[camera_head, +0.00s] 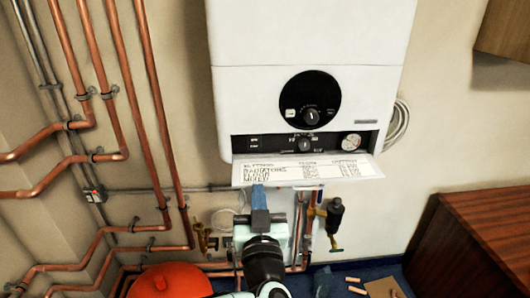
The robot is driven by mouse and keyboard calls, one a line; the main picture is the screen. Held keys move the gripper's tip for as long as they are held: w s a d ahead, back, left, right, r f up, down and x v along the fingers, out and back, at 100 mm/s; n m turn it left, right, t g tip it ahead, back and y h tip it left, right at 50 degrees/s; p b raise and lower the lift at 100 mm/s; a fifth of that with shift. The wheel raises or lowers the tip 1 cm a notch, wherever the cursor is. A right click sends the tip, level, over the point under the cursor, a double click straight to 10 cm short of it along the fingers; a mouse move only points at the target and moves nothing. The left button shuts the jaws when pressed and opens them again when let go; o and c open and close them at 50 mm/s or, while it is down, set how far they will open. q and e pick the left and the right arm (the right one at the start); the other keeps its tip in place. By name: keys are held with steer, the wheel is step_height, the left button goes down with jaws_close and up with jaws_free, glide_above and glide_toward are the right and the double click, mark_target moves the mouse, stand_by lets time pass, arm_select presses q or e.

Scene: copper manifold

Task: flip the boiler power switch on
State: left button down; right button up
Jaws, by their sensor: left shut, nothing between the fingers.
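The white boiler (310,45) hangs on the wall in the upper middle of the head view. Its black control strip (275,144) has a small switch-like part (253,142) at the left end, a knob near the middle and a round gauge at the right. I cannot read whether that part is on or off. My left gripper (258,190) points up, just below the boiler's lower front edge, with its blue fingertips shut and empty. It appears apart from the switch-like part. My right gripper is not in view.
A white lettered flap (308,168) juts out below the control strip, close to my fingertips. Copper pipes (125,75) run along the left wall. A small red-marked box (94,195) sits on a grey conduit. A red round vessel (170,282) and a wooden cabinet (478,240) stand below.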

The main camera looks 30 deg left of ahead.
mark_target(254, 141)
arm_select(q)
steer(key=shift+s+r, duration=0.1)
steer(key=shift+r, duration=0.05)
